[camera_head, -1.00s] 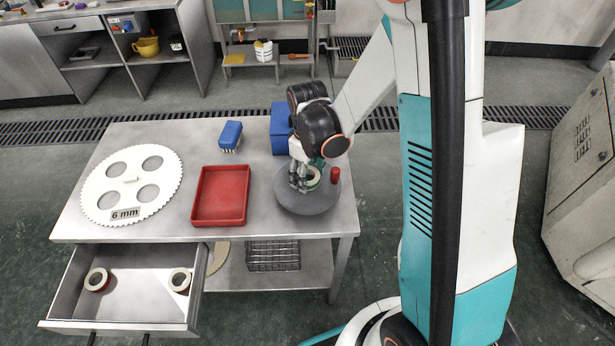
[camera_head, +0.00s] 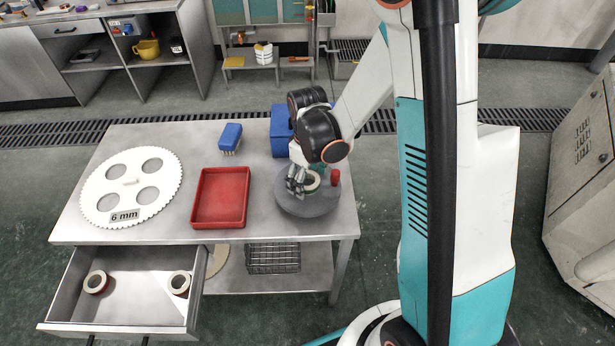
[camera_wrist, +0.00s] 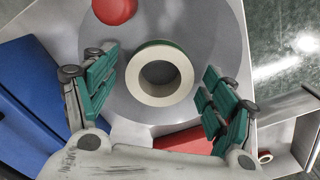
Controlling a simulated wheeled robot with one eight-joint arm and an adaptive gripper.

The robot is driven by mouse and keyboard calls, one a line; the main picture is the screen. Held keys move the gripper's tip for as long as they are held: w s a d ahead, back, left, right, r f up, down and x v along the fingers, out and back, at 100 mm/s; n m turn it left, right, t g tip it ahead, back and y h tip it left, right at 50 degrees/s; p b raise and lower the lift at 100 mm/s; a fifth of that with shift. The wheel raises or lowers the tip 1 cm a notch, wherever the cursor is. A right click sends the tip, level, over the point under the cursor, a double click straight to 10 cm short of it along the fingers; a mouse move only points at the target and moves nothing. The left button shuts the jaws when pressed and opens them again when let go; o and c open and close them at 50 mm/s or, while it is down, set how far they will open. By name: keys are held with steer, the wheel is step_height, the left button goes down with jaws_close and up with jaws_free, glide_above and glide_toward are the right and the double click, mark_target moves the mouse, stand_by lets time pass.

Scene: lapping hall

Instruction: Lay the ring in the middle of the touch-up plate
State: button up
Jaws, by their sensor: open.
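The ring (camera_wrist: 140,88), cream-faced with a green outer edge, lies on the round grey touch-up plate (camera_wrist: 208,40), near its middle in the wrist view. In the head view the ring (camera_head: 312,181) is partly hidden by my gripper, and the plate (camera_head: 305,206) rests on the right part of the steel table. My gripper (camera_wrist: 158,92) is open, with its green-padded fingers on either side of the ring and a gap to each. In the head view my gripper (camera_head: 302,184) is low over the plate.
A red cylinder (camera_head: 335,177) stands at the plate's edge. On the table are a red tray (camera_head: 221,224), a blue brush (camera_head: 230,137), a blue box (camera_head: 281,132) and a white toothed disc (camera_head: 108,182). The open drawer (camera_head: 135,308) holds two other rings.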

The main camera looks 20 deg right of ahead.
step_height(320, 180, up, 13)
steer(key=p, duration=0.3)
steer(key=s+r+m+t, duration=0.7)
steer(key=s+r, duration=0.7)
steer(key=s, duration=0.1)
steer(key=shift+r, duration=0.15)
